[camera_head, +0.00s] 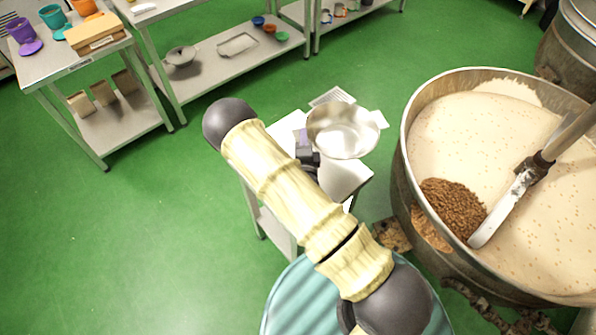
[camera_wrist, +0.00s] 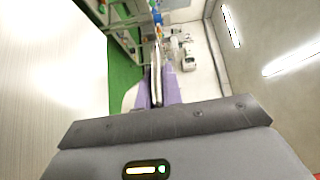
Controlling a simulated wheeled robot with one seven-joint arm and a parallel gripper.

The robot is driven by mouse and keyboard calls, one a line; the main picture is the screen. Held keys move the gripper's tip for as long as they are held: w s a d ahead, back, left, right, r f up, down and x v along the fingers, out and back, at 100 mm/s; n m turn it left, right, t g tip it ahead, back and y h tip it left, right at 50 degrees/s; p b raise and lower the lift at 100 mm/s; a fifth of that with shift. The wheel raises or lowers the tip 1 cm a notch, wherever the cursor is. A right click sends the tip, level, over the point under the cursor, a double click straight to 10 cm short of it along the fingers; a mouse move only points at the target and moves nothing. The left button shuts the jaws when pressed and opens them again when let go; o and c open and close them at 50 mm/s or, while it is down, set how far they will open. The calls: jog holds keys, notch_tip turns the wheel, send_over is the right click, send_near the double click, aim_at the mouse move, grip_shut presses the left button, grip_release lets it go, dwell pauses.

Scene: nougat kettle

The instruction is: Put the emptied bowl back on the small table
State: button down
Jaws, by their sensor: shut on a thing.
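The shiny metal bowl (camera_head: 343,131) is upright over the back right part of the small white table (camera_head: 346,178). Its inside looks bare. My gripper (camera_head: 305,140) is at the bowl's left side, its purple fingers shut on the bowl's wall. In the wrist view, my gripper (camera_wrist: 158,90) has the thin edge of the bowl (camera_wrist: 157,70) between its purple fingers. I cannot tell whether the bowl's base touches the tabletop. My arm hides part of the small table.
A large kettle (camera_head: 402,150) of pale mass with a heap of brown nuts (camera_head: 453,207) and a stirring arm (camera_head: 505,205) stands close at the right. A steel table (camera_head: 60,62) with cups and a wooden box is at the far left. Green floor (camera_head: 170,215) is clear to the left.

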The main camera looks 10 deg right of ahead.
jog(key=a+r+b, duration=0.1)
jog(key=a+b, duration=1.2)
jog(key=b, duration=0.6)
jog(key=shift+w+a, duration=0.15)
jog(key=shift+w, duration=0.2)
jog(key=shift+f, duration=2.9)
notch_tip(320, 180, down, 4)
jog(key=shift+f, duration=0.1)
